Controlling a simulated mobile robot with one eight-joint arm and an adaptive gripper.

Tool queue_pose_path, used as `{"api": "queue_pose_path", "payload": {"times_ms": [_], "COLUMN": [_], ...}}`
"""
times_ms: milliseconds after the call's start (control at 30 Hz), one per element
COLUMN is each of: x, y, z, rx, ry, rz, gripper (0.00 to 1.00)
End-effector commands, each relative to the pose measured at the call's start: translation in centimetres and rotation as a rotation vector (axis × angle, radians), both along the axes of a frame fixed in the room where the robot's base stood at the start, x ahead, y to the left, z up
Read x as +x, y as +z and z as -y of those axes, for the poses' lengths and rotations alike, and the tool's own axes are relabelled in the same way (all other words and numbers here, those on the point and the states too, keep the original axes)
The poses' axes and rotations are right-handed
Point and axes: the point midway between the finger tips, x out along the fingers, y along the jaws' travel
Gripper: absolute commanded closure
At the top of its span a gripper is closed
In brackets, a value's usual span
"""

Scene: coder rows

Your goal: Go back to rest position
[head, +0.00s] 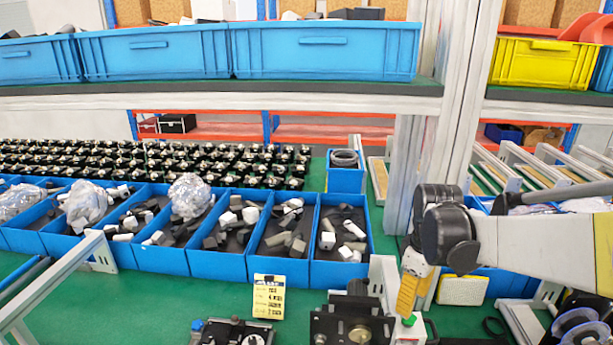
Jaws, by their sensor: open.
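My arm reaches in from the right edge, with a pale link and a dark rounded joint over the right part of the green workbench (170,305). I cannot make out the fingers of my gripper. An upright yellow-orange piece (407,293) with a pale top shows just below the dark joint. I cannot tell whether it touches the arm.
Blue bins (218,264) of grey, white and black parts line the bench, with rows of black parts (150,160) behind. A yellow label card (269,296) stands in front. Black fixtures (352,328) sit at the front. A post (418,150) and shelf (240,88) stand behind.

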Motion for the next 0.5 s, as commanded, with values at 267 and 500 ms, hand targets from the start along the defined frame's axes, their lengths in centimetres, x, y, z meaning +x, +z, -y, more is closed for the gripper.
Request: {"api": "queue_pose_path", "payload": {"times_ms": [267,500], "x": [-4.4,-8.8], "y": [-1.0,-3.3], "z": [-3.7,-6.7], "rx": [0.003,0.07], "ry": [-0.211,-0.418], "rz": [0.189,0.374], "gripper": [0.52,0.52]}}
